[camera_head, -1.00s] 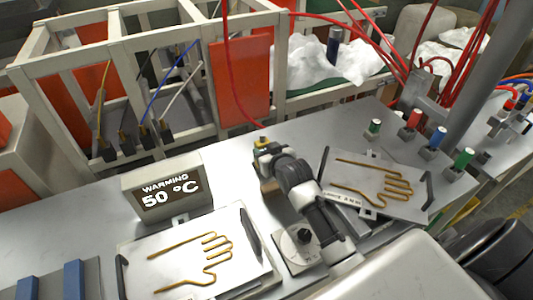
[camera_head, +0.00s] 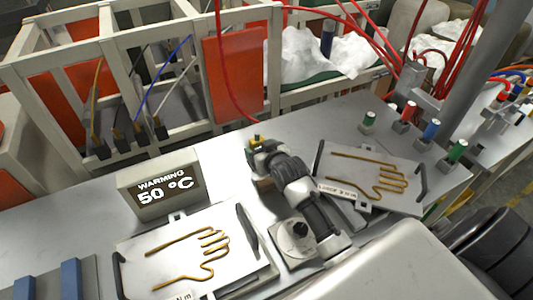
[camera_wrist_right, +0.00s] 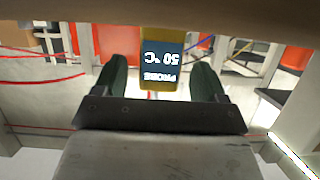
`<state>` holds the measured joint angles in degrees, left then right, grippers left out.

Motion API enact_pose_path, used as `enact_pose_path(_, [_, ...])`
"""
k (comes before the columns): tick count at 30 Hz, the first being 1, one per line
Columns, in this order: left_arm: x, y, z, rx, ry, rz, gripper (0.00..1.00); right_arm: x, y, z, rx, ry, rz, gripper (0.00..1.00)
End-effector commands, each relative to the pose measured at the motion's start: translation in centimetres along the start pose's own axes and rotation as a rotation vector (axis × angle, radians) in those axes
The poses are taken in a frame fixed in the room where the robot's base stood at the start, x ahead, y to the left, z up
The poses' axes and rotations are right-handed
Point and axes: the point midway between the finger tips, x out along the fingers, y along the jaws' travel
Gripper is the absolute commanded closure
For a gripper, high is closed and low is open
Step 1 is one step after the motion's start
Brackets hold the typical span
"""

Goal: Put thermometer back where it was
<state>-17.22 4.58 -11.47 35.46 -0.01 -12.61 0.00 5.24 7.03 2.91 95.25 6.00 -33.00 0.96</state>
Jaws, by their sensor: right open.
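The thermometer is a yellow device with a dark display reading PROBE 50 °C, upside down in the right wrist view (camera_wrist_right: 162,60). It appears between the two dark fingers of my right gripper (camera_wrist_right: 162,80), with a visible gap to each finger. In the head view, a small yellow part of the thermometer (camera_head: 256,141) shows at the tip of my right gripper (camera_head: 262,152), over the back part of the metal bench. My right gripper is open around it. What supports the thermometer is hidden by the gripper. My left gripper is not in view.
A box reading WARMING 50 °C (camera_head: 160,190) stands left of my right arm. Hand-outline plates lie at the front left (camera_head: 190,250) and right (camera_head: 370,182). A white frame rack (camera_head: 175,88) with rods stands behind. Colored plugs (camera_head: 432,131) and red cables are on the right.

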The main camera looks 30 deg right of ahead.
Motion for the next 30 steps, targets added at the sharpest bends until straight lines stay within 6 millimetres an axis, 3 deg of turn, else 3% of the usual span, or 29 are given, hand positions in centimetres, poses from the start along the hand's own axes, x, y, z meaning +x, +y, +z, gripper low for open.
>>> enact_pose_path(5, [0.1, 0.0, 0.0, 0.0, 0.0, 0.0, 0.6, -2.0, 0.0, 0.1, 0.0, 0.0, 0.0, 0.28])
enact_pose_path(18, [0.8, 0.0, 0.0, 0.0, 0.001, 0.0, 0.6, -10.1, 0.0, 0.1, 0.0, 0.001, 0.0, 0.28])
enact_pose_path(24, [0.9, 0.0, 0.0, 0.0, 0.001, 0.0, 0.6, -11.8, 0.0, 0.0, 0.001, 0.001, 0.0, 0.28])
enact_pose_path(30, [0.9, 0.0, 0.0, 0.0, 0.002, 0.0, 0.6, -12.0, 0.0, -0.1, 0.001, 0.001, 0.0, 0.28])
